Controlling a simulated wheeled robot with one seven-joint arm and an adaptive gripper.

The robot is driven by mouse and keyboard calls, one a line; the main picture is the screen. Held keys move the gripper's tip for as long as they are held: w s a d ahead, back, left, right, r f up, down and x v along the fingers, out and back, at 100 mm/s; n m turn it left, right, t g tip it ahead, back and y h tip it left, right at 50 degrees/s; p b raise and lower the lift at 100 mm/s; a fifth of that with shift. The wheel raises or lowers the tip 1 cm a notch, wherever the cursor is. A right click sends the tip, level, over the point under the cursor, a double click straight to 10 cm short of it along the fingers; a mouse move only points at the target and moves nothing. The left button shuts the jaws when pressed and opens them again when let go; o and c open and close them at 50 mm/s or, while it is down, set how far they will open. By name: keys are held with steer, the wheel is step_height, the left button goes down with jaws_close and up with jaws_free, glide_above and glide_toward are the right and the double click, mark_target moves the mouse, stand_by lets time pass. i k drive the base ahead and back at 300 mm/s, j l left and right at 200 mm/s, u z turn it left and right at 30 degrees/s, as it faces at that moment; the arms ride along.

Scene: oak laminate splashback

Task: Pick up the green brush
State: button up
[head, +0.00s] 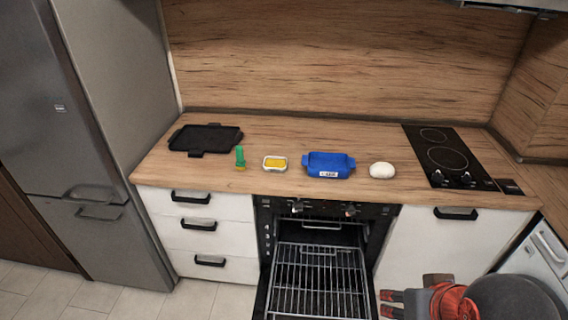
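The green brush (240,157) stands on the wooden counter near its front edge, left of the middle. It is a small green upright shape with a yellowish bottom. My gripper (384,304) is low at the lower right, in front of the white cabinet and well below the counter top. Its two fingers point left with a gap between them, and nothing shows in the gap. It is far to the right of the brush and apart from it.
On the counter (290,129) are a black tray (206,138), a yellow-filled dish (275,163), a blue baking dish (328,165), a white rounded object (382,170) and a black hob (444,158). Below, the oven is open, its rack (318,283) sticking out. A grey fridge (100,120) stands left.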

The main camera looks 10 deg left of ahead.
mark_target(240, 163)
steer(key=i+j+z, duration=0.1)
steer(key=j, duration=0.85)
steer(key=i+j+z, duration=0.15)
steer(key=j, duration=0.75)
steer(key=i+j+z, duration=0.1)
steer(key=j, duration=0.35)
steer(key=i+j+z, duration=0.1)
steer(key=j, duration=0.35)
steer(key=i+j+z, duration=0.1)
steer(key=j, duration=0.35)
steer(key=i+j, duration=0.35)
steer(key=i, duration=0.2)
